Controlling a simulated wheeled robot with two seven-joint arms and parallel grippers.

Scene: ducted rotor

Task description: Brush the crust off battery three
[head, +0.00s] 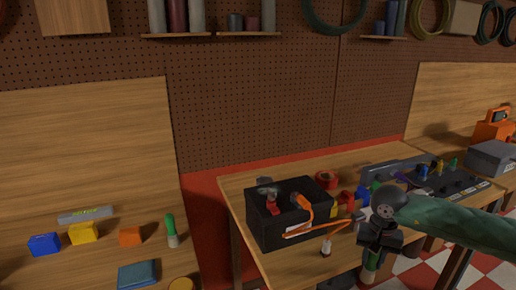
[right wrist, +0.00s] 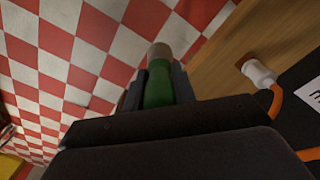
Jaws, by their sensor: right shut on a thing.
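A black battery (head: 290,215) stands on the wooden table in the head view. Its top carries a red-and-grey terminal clamp (head: 270,200) and an orange-booted lead (head: 303,201); I cannot make out crust or a number at this size. My right gripper (head: 371,262) is right of the battery, at the table's front edge, apart from it. It is shut on a green-handled brush (head: 369,275), which hangs downward. In the right wrist view, the brush (right wrist: 157,88) sits between the fingers with its pale grey-brown end pointing away. My left gripper is not in view.
An orange cable (head: 325,230) runs from the battery to a white-ended plug (head: 326,248) near the front edge. Small coloured parts and a dark panel (head: 455,183) crowd the table's right. Another green-handled brush (head: 171,230) and coloured blocks are at left.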

